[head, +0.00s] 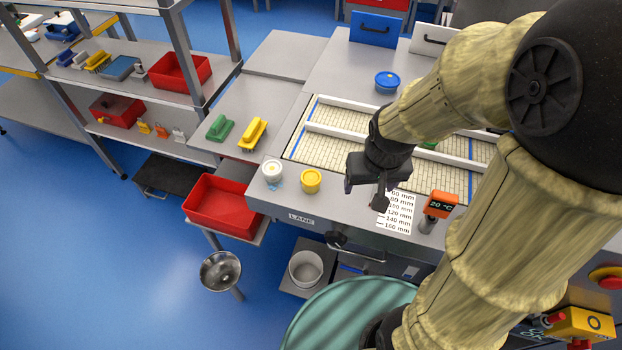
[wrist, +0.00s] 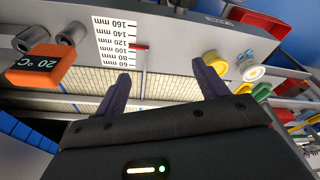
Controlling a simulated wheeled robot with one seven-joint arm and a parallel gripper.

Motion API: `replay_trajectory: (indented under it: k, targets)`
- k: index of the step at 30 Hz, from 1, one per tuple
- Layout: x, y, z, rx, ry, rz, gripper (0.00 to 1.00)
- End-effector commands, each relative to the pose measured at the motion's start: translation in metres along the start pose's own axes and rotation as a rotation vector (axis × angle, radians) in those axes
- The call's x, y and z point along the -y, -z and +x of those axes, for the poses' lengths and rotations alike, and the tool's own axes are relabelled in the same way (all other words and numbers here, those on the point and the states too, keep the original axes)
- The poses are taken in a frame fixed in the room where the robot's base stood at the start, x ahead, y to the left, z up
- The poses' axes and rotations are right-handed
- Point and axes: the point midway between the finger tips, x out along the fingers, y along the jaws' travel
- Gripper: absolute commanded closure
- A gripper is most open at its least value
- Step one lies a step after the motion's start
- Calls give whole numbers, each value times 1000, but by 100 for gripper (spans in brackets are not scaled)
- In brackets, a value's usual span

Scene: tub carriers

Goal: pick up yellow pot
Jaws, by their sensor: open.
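The yellow pot (head: 311,181) stands upright near the front edge of the grey lane bench. It also shows in the wrist view (wrist: 245,57), to the right of my fingers. A white pot (head: 272,170) stands close to its left, with a small blue patch at its base. My gripper (head: 381,203) is open and empty, above the bench to the right of the yellow pot and apart from it. In the wrist view my two fingers (wrist: 161,71) are spread with the tiled lane and the printed scale behind them.
An orange temperature display (head: 440,205) and a millimetre scale (head: 396,212) are at the bench front by my gripper. Green (head: 220,128) and yellow (head: 253,133) brushes lie at the left. A red bin (head: 222,205) sits lower left. A blue round tub (head: 387,82) stands behind.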

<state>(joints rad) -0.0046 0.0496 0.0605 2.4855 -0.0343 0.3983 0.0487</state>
Motion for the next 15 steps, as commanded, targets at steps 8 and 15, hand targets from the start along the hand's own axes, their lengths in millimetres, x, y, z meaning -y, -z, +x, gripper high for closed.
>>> replay_trajectory:
  k: [8,15]
  targets:
    - [84,80,-37,72,30,-159,28]
    - [111,95,-40,88,39,-191,28]
